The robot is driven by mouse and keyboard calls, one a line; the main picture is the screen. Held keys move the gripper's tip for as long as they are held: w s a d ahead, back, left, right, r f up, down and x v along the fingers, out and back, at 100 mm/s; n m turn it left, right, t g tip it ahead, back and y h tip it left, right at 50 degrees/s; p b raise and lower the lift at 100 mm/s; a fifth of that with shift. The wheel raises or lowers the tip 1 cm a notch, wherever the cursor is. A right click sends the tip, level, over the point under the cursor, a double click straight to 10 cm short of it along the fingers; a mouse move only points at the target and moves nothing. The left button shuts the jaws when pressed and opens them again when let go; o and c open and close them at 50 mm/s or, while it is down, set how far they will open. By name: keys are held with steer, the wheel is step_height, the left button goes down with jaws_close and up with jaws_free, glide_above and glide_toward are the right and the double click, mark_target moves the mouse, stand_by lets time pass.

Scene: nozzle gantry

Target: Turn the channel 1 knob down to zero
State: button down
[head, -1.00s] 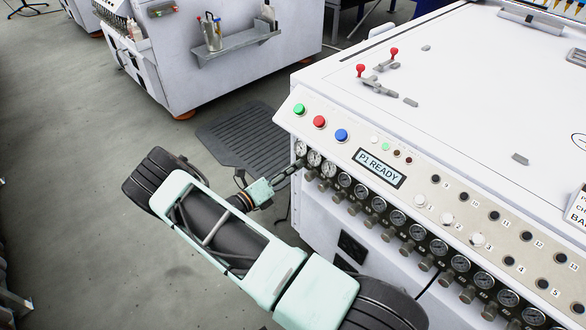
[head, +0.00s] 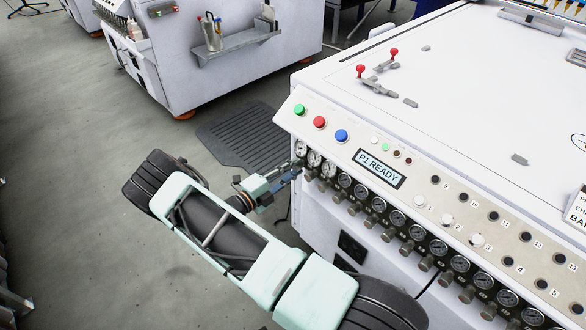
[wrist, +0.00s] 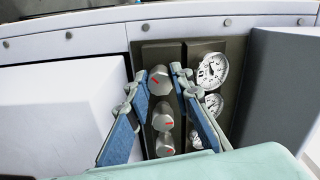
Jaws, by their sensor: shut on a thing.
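A column of grey knobs with red marks shows in the wrist view, beside round white gauges. My gripper (wrist: 159,73) has its two blue fingers on either side of the top knob (wrist: 161,84), shut on it. This is the end knob of the row; I cannot read its channel label. Its red mark is tilted. The top gauge (wrist: 212,70) is next to it, its reading too small to tell. In the head view my gripper (head: 297,166) reaches the left end of the row, covering the held knob, below the first gauge (head: 301,149).
Two more knobs (wrist: 165,117) (wrist: 165,145) sit close below the held one. Pale housing blocks (wrist: 62,110) (wrist: 280,90) flank the dark panel. Green, red and blue buttons (head: 341,135) and a "P1 READY" display (head: 380,168) are above the row.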

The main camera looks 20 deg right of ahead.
steer(key=shift+n, duration=0.5)
steer(key=c, duration=2)
jaws_free()
steer(key=shift+a, duration=0.1)
steer(key=v, duration=1.2)
steer(key=shift+s+f, duration=0.1)
